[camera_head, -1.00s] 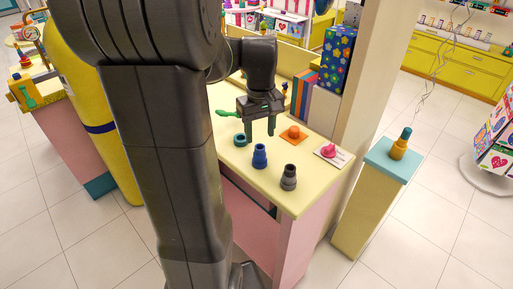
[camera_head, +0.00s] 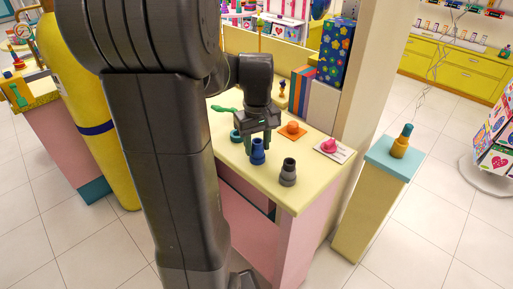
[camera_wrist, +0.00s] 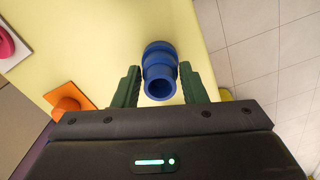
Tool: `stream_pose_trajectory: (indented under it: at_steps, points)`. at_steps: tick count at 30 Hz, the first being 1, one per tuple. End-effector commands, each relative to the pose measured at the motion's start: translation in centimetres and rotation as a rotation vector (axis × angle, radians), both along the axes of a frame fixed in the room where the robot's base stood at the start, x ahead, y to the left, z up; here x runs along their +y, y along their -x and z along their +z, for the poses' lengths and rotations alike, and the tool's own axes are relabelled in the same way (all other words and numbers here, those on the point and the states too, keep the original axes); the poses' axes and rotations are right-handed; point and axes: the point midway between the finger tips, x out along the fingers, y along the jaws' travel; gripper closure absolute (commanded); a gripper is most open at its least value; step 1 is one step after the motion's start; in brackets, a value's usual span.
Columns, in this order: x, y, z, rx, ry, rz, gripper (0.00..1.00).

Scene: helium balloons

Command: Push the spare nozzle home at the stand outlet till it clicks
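A stepped blue nozzle (camera_head: 257,156) stands upright on the cream counter. It also shows in the wrist view (camera_wrist: 159,70), open end toward the camera. My gripper (camera_head: 259,146) points down over it, its green fingers (camera_wrist: 160,84) on either side of the nozzle with narrow gaps. A grey nozzle (camera_head: 288,173) stands to the right, nearer the counter's front corner. A teal ring-like piece (camera_head: 236,135) is partly hidden behind my gripper. A blue-topped stand (camera_head: 380,156) at the right carries a brass fitting with a teal tip (camera_head: 401,143). Which piece is the spare is not clear.
An orange piece (camera_head: 293,128) on an orange square and a pink piece (camera_head: 330,145) on a white card lie further back on the counter (camera_head: 262,181). A pillar (camera_head: 372,60) rises behind. A yellow cylinder (camera_head: 92,110) stands left.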

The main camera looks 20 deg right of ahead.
Motion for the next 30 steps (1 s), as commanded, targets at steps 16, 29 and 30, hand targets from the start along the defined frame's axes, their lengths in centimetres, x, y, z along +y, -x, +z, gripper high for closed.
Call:
stream_pose_trajectory:
  at_steps: [16, 29, 30]
  points:
    - [0.0, 0.0, 0.4, 0.000, 0.000, 0.000, 0.91]
    - [0.0, 0.0, 1.7, 0.000, 0.000, 0.000, 0.91]
    - [0.0, 0.0, 1.8, 0.000, 0.000, 0.000, 0.91]
